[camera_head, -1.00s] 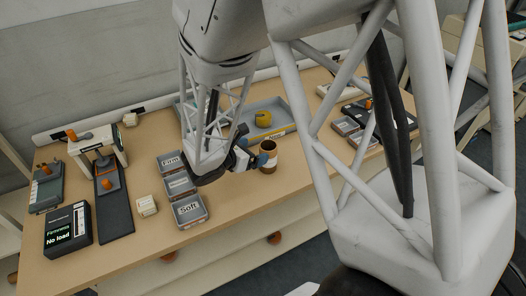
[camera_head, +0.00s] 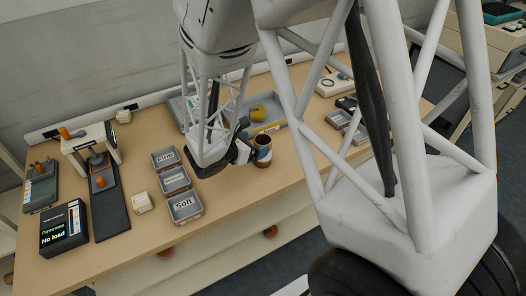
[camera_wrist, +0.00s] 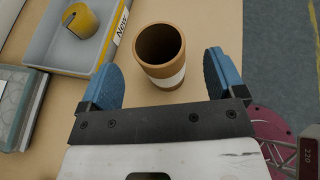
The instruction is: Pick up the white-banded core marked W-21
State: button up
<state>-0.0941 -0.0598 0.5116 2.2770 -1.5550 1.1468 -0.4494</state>
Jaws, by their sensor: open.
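A brown hollow core (camera_wrist: 160,45) with a white band (camera_wrist: 168,80) round its lower part stands upright on the table in the wrist view. It also shows just right of my gripper in the head view (camera_head: 264,143). No W-21 marking is readable. My gripper (camera_wrist: 162,65) is open, with one blue finger pad on the left of the core and one on the right. A gap shows between each pad and the core, and nothing is held. In the head view my arm hides part of the gripper.
A yellow core (camera_wrist: 82,20) lies in a grey tray (camera_wrist: 58,50) left of the white-banded core. Grey bins labelled Firm (camera_head: 165,158) and Soft (camera_head: 184,208) stand left of my arm. A display (camera_head: 62,232) reads "No load". Bare table lies in front of the core.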

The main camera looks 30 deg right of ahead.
aim_at(268, 139)
jog(key=shift+d, duration=0.1)
jog(key=shift+x, duration=2.55)
jog(key=shift+w, duration=0.1)
jog(key=c, duration=1)
jog(key=shift+r, duration=0.15)
jog(key=shift+r, duration=0.75)
jog(key=s+a+r, duration=0.1)
jog(key=s, duration=0.4)
jog(key=s+a+r, duration=0.1)
jog(key=s+a, duration=0.1)
jog(key=s, duration=0.3)
jog(key=s+a+r, duration=0.1)
jog(key=s, duration=0.4)
jog(key=shift+s+a+r, duration=0.15)
jog(key=shift+a, duration=0.15)
